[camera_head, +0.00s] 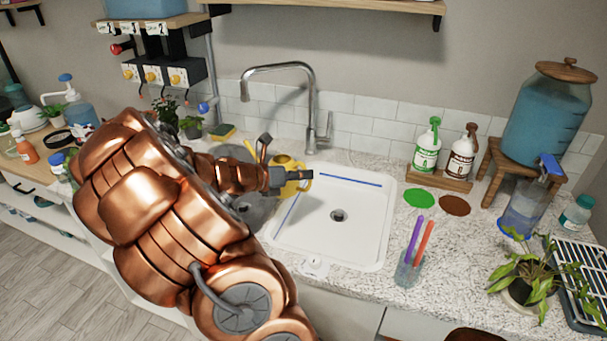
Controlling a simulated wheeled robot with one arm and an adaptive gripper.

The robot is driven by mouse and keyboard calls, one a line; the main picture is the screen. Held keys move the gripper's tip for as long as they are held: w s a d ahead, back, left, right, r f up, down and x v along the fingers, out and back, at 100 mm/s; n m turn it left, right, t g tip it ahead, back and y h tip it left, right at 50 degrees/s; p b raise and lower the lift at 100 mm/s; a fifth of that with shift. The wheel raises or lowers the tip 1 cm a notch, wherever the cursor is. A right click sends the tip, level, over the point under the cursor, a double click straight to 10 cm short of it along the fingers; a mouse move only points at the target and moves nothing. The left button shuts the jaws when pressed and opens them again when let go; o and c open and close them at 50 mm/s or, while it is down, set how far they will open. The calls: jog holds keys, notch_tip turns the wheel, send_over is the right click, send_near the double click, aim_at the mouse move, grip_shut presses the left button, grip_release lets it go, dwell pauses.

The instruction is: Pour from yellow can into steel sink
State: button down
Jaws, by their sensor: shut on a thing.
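The yellow can (287,163) is at the end of my arm, above the border between the grey sink and the white sink. My gripper (279,178) is shut on it, and its dark fingers cover part of the can. Its tilt and spout are hard to make out, and I see no stream of water. The steel sink (258,211) is the grey round basin left of the white one. My arm hides much of it.
The white sink (362,225) has a drain and a blue line on its wall. A tall faucet (314,105) stands behind. To the right are soap bottles (427,150), a tumbler with coloured sticks (408,268), a plant (522,285) and a large water jar (545,115).

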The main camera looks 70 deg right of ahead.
aim_at(292, 165)
jog(key=w+f, duration=0.2)
jog(key=w+b, duration=0.1)
jog(key=w, duration=0.1)
jog(key=shift+d+f, duration=0.35)
jog(key=shift+f, duration=0.05)
jog(key=shift+w, duration=0.25)
jog(key=shift+s+r+n+g, duration=0.2)
jog(key=shift+n+g, duration=0.1)
jog(key=shift+n, duration=0.1)
jog(key=shift+w+a+r+n+p, duration=0.15)
jog(key=shift+r+n+p, duration=0.3)
jog(key=shift+p, duration=1.1)
jog(key=shift+r+n+g+h+p, duration=0.3)
jog(key=shift+r+g+p, duration=0.3)
jog(key=shift+p, duration=1.35)
jog(key=shift+w+r+n+g+h+p, duration=0.35)
jog(key=shift+r+n+p, duration=0.35)
jog(key=shift+p, duration=1.8)
jog(key=shift+w+r+n+g, duration=0.2)
jog(key=shift+w+n+g, duration=0.05)
jog(key=shift+w+n, duration=0.2)
